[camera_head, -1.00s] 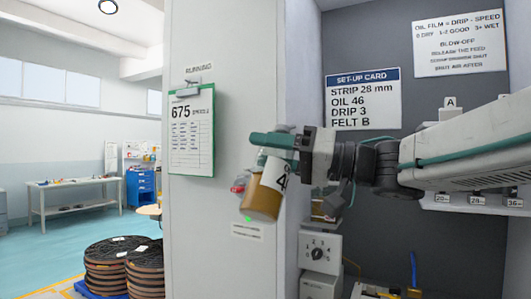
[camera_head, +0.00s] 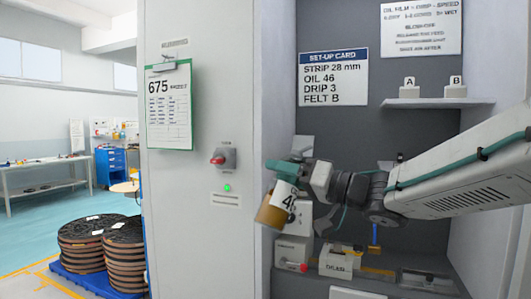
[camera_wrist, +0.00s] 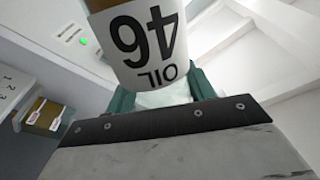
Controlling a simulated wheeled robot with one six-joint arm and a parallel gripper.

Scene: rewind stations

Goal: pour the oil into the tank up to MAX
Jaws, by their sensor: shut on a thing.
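My gripper (camera_head: 290,170) is shut on the oil bottle (camera_head: 272,213), which has amber oil and a white label reading 46. In the head view the bottle leans, its amber end low and to the left. The wrist view shows the bottle (camera_wrist: 142,42) between the green fingers (camera_wrist: 162,92), with "OIL 46" upside down. A small container with an amber front and red-marked tags (camera_wrist: 45,115) shows at the left of the wrist view, apart from the bottle. It may be the tank; I cannot read a MAX mark. In the head view my gripper and the bottle hide that area.
The set-up card (camera_head: 333,78) reads oil 46. A red switch (camera_head: 222,157) and green light are on the cabinet's side panel (camera_head: 205,245), close left of the bottle. A shelf (camera_head: 437,102) holds blocks A and B. Boxes (camera_head: 338,262) stand on the lower ledge.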

